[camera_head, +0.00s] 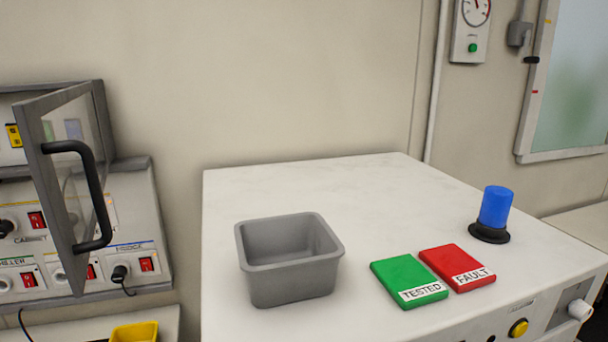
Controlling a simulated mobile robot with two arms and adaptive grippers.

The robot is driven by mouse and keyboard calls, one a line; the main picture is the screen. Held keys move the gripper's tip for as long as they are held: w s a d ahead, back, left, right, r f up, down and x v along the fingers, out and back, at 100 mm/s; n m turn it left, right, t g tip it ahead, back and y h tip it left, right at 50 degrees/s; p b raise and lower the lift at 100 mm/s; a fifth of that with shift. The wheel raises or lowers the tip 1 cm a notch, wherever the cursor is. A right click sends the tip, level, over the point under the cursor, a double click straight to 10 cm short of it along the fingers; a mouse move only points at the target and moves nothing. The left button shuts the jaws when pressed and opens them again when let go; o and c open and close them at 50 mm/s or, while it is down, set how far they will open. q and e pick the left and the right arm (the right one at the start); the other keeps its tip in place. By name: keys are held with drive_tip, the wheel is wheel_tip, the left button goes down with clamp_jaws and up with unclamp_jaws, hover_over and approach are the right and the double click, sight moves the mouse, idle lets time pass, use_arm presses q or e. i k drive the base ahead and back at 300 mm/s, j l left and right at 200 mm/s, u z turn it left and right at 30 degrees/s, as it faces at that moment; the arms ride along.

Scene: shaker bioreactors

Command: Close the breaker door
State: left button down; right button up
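The breaker door (34,150) is a grey-framed clear panel at the left. It stands swung open, out from the breaker panel (128,205). A black bar handle (97,195) is fixed to its outer side. Behind and beside the door, the panel shows several red switches, black plugs and labels. The panel's left part runs out of the picture. Neither of my grippers is in view, and nothing touches the door or its handle.
A white worktop (290,185) fills the middle. It holds a grey bin (290,265), a green TESTED block (405,275), a red FAULT block (460,262) and a blue beacon (495,207). A yellow bin (134,332) sits low at left. The worktop's back is clear.

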sight(99, 149)
drive_tip(key=u, duration=0.9)
